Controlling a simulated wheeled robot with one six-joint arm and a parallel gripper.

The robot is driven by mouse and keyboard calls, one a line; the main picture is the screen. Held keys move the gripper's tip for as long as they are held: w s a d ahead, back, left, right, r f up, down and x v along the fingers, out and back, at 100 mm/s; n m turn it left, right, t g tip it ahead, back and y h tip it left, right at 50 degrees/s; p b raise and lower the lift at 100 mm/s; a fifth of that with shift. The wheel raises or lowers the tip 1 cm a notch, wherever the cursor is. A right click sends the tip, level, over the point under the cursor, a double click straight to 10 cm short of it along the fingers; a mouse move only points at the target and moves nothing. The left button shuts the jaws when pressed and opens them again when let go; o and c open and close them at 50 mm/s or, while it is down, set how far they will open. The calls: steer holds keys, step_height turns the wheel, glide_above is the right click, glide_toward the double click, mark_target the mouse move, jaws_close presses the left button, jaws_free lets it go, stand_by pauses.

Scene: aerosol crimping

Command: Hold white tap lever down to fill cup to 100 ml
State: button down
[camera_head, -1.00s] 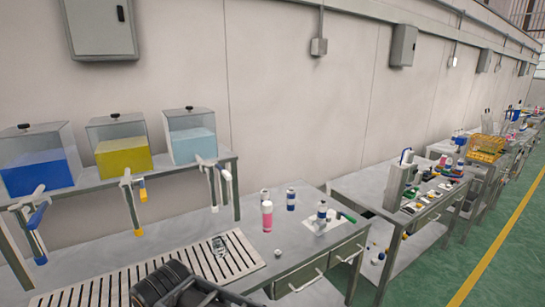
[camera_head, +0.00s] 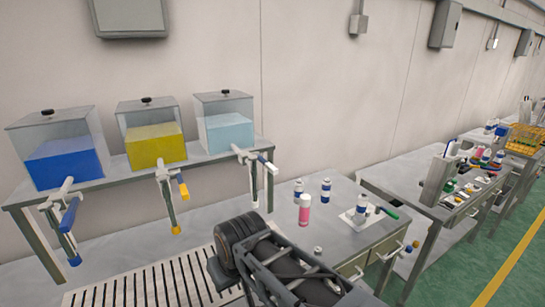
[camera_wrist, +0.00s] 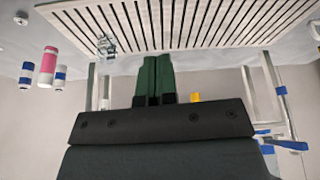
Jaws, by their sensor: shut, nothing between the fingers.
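The light blue tank (camera_head: 225,130) stands at the right end of the shelf. In the head view my arm is in front of and below this tap, and the fingertips are hidden. A clear cup (camera_wrist: 106,45) stands on the slatted grate (camera_wrist: 190,25). My arm hides it in the head view, and its fill level cannot be read.
The yellow tank (camera_head: 155,148) and blue tank (camera_head: 68,160) stand left on the same shelf, with taps below. A pink bottle (camera_head: 304,210) and blue-white bottles (camera_head: 326,190) stand on the table to the right. The grate's left part (camera_head: 110,290) is clear.

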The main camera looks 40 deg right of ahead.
steer(key=w+d+r+m+p, duration=0.1)
steer(key=w+d+r, duration=0.25)
steer(key=r, duration=0.25)
steer(key=w+d+r+p, duration=0.1)
steer(key=w+d+r, duration=0.1)
steer(key=w+r, duration=0.3)
step_height(320, 180, up, 17)
steer(key=g+p, duration=0.1)
steer(key=p, duration=0.3)
glide_above(271, 165)
steer(key=s+a, duration=0.1)
steer(key=s, duration=0.3)
steer(key=shift+w+d+r+m, duration=0.2)
steer(key=shift+d+r+m, duration=0.1)
steer(key=shift+d, duration=0.05)
steer(key=x, duration=0.4)
steer(key=b+x, duration=0.1)
steer(key=x, duration=0.7)
steer(key=shift+s+d+f, duration=0.1)
steer(key=shift+s, duration=0.25)
steer(key=shift+f, duration=0.95)
